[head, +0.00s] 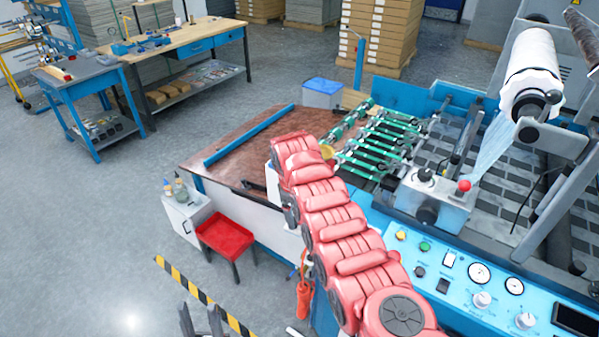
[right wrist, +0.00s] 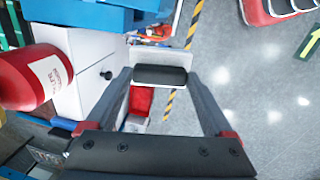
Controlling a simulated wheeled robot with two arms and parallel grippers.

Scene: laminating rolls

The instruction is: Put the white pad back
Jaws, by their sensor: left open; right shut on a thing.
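My right arm, red, reaches across the machine's front in the head view, and its gripper is mostly hidden there. In the right wrist view my right gripper (right wrist: 160,82) is shut on a dark, rounded block (right wrist: 161,75) between its fingertips. A pale surface shows just beyond this block; I cannot tell whether it is part of the held thing. I cannot clearly pick out the white pad. My left gripper (head: 201,322) is open and empty at the bottom of the head view, above the floor.
The brown table (head: 235,148) of the laminating machine has a blue bar along its edge. A red stool (head: 224,235) and a small white cabinet (head: 185,215) with bottles stand before it. The control panel (head: 455,270) is at the right. Floor at the left is clear.

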